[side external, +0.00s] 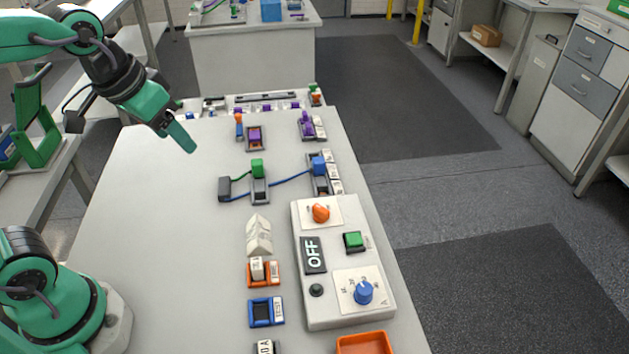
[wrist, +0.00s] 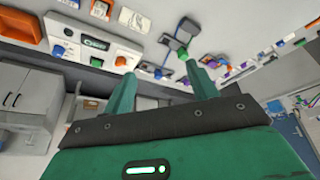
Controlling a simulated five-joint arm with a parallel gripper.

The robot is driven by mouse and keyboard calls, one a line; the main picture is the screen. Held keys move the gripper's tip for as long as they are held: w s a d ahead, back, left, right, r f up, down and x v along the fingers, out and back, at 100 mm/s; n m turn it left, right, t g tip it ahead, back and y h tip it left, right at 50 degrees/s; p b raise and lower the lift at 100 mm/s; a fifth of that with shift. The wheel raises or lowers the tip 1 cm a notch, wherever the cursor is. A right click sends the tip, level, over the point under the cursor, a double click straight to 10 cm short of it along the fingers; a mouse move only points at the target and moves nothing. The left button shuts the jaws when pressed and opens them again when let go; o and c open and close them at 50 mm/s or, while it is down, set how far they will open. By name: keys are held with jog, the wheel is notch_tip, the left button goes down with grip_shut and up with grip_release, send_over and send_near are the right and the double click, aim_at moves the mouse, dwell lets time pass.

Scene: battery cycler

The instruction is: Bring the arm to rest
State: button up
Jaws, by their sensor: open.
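My gripper (side external: 183,138) is raised above the back left part of the white table (side external: 165,225) in the side external view. It points down and to the right, with nothing beneath it but bare table. In the wrist view its two green fingers (wrist: 165,88) stand apart with nothing between them. The gripper is open and empty, clear of all the objects. My arm reaches in from the upper left.
A control box (side external: 338,318) with an OFF display, an orange knob, a green button and a blue knob stands at the right. Green (side external: 257,168) and blue (side external: 319,166) connectors sit in holders mid-table. An orange tray (side external: 365,343) is at the front. The table's left half is clear.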

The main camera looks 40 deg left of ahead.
jog(key=shift+t, duration=0.6)
jog(key=shift+s+a+f, duration=0.2)
jog(key=shift+s+a, duration=0.2)
jog(key=shift+s, duration=0.5)
jog(key=shift+s+a+f, duration=0.2)
jog(key=shift+s+a, duration=0.15)
jog(key=shift+s, duration=0.5)
jog(key=shift+s+a+f, duration=0.2)
jog(key=shift+s+a, duration=0.2)
jog(key=shift+s, duration=0.5)
